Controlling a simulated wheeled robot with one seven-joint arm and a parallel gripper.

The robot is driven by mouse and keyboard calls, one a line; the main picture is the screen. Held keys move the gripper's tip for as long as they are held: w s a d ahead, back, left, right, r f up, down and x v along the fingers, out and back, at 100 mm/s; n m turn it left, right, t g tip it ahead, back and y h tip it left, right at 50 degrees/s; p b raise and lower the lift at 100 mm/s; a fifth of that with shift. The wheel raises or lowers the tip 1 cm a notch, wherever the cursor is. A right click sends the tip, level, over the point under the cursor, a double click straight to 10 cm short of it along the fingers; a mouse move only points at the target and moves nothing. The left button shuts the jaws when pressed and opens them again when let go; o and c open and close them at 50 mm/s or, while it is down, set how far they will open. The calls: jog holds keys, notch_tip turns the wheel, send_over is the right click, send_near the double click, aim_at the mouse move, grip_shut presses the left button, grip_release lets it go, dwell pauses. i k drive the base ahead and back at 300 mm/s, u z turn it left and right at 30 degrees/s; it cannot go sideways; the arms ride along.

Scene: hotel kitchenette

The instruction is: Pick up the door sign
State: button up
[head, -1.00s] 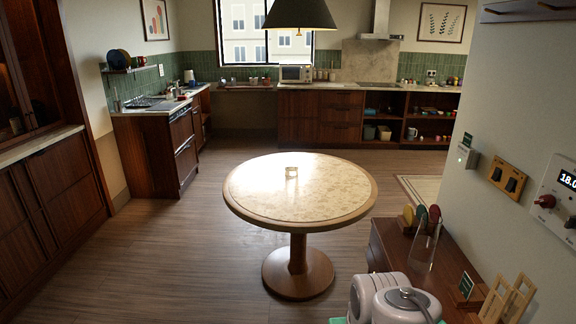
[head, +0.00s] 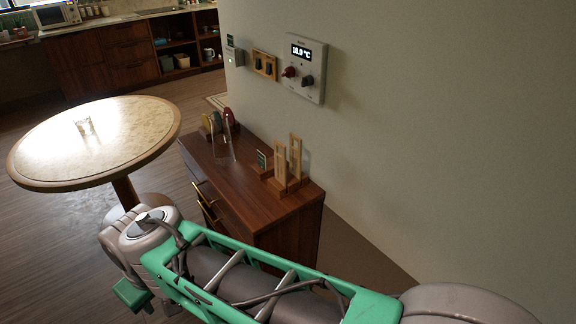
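Two tall, flat, light wooden pieces (head: 295,157) stand upright in a wooden holder (head: 284,185) on the right end of the dark wooden cabinet (head: 232,172). They look like door signs, but I cannot read any marking on them. A small dark green card (head: 262,160) stands just left of them and could also be a sign. My green and grey arm crosses the bottom of the head view, in front of the cabinet. My gripper's fingers do not show.
A clear glass vessel (head: 223,142) and several coloured rounded items stand at the cabinet's far end. The thermostat panel (head: 305,68) and switch plate (head: 264,65) are on the wall. Floor shows between table and cabinet.

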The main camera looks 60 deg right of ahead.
aim_at(295, 154)
jog(key=z, duration=0.2)
jog(key=k, duration=0.4)
jog(key=z, duration=0.5)
jog(key=i, duration=0.45)
